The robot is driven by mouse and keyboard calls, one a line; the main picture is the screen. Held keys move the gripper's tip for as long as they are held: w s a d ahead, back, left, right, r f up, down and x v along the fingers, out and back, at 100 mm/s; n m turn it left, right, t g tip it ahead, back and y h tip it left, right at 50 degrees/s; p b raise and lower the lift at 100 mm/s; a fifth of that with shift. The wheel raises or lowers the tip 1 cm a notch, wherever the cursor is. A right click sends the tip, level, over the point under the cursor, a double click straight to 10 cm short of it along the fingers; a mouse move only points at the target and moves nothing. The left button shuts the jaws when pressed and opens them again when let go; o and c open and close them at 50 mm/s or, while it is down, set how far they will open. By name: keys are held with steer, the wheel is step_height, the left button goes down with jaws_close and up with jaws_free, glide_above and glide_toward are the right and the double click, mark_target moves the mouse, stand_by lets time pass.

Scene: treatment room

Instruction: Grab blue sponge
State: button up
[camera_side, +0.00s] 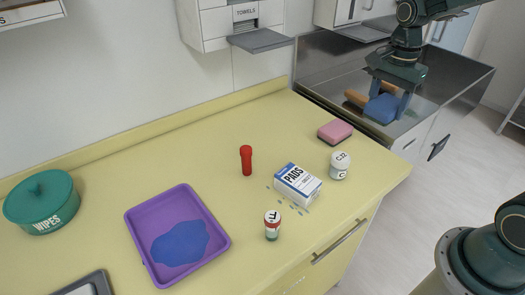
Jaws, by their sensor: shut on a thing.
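My gripper (389,88) is at the upper right, over the metal sink basin, pointing down. Its two fingers are shut on a blue sponge (382,109), one finger on each side of it. An orange-brown object (356,98) lies in the basin just behind and left of the sponge, partly hidden by the sponge and gripper. I cannot tell whether the sponge still touches the basin floor.
The basin (325,75) has raised metal walls. On the yellow counter (110,180) are a pink sponge (335,131), a white jar (339,166), a PADS box (298,184), a red object (246,160), a small bottle (272,225), a purple tray (137,226) and a green WIPES tub (42,203).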

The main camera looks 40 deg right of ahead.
mark_target(386, 103)
steer(key=shift+r, duration=2.7)
steer(key=shift+w+a, duration=0.1)
